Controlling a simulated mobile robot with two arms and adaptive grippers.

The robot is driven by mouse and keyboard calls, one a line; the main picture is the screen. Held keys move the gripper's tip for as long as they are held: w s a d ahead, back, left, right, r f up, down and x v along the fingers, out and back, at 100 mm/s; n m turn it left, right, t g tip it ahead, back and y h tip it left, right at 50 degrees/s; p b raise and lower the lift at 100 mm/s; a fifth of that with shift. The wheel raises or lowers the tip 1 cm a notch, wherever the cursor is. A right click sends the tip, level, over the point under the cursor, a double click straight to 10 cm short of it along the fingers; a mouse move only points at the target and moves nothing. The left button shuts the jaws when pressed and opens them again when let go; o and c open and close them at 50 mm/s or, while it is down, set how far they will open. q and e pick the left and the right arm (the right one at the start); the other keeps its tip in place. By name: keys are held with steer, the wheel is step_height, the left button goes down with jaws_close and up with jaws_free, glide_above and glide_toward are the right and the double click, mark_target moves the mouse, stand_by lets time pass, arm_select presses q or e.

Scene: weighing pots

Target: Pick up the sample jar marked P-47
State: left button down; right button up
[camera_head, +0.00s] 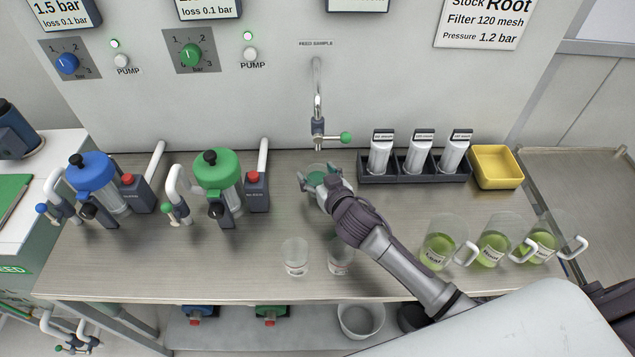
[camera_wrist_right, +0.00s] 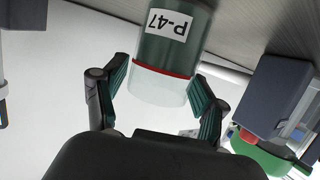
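The sample jar marked P-47 (camera_wrist_right: 166,40) is a clear jar with dark green contents, a red line and a white label, which reads upside down in the right wrist view. In the head view the jar (camera_head: 316,171) stands on the bench below the tap, partly hidden by my right gripper (camera_head: 324,188). In the right wrist view my right gripper (camera_wrist_right: 160,78) is open, with one finger on each side of the jar's clear end. A narrow gap shows between each finger and the glass. My left gripper is not in view.
Two clear jars (camera_head: 295,257) (camera_head: 340,257) stand near the front edge beside my right forearm. Several green-filled jugs (camera_head: 437,248) are on the right. A dark rack (camera_head: 372,180) and yellow tray (camera_head: 497,178) are behind. Blue-topped (camera_head: 90,170) and green-topped (camera_head: 217,170) pots stand left.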

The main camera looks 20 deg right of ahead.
steer(key=c, duration=0.8)
steer(key=shift+c, duration=1.1)
steer(key=shift+r, duration=0.15)
